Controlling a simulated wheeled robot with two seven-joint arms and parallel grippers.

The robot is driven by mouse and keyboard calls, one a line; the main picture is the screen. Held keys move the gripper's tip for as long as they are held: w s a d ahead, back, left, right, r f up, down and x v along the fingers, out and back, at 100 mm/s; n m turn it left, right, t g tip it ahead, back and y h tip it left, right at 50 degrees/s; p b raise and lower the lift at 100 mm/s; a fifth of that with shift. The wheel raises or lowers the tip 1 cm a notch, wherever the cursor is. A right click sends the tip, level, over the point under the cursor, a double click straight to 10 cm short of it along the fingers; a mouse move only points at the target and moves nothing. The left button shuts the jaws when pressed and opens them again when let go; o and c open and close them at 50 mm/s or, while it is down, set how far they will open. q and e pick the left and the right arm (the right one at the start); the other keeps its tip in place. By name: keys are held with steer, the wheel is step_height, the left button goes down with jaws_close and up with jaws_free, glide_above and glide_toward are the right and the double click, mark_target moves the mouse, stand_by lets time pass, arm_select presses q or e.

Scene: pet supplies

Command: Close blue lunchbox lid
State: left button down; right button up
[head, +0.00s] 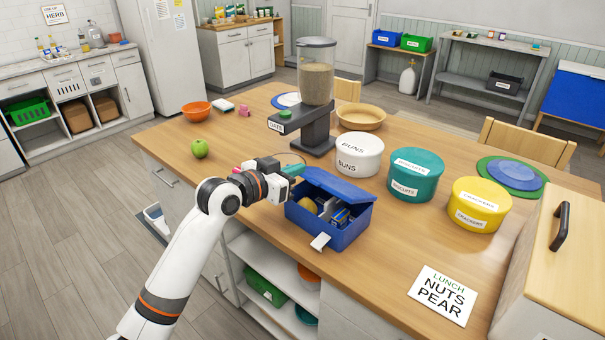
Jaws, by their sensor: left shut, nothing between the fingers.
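The blue lunchbox (346,234) stands on the wooden table near its front edge. Its blue lid (338,186) is hinged at the back and raised, leaning forward over the box, so it is part open. Inside I see a rounded yellowish item (307,204) and some small packets; the rest is hidden. A white latch tab (320,241) sticks out at the front. My left gripper (296,170) is shut and empty, at the lid's left end; I cannot tell whether it touches the lid. My right gripper is not in view.
White, teal and yellow tubs (478,205) stand behind and right of the lunchbox. A grain dispenser (316,95) stands behind it. A card reading LUNCH NUTS PEAR (443,294) lies right. A green apple (200,148) sits left. The table front between lunchbox and card is clear.

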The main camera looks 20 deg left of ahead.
arm_select(q)
steer(key=p, duration=0.2)
glide_above(313, 181)
steer(key=shift+s+d+f, duration=0.1)
steer(key=shift+s+f, duration=0.05)
steer(key=shift+f, duration=0.4)
steer(key=f, duration=0.1)
steer(key=s+f, duration=0.1)
steer(key=f+p, duration=0.1)
steer(key=f, duration=0.1)
steer(key=shift+s+a, duration=0.15)
steer(key=shift+a, duration=0.1)
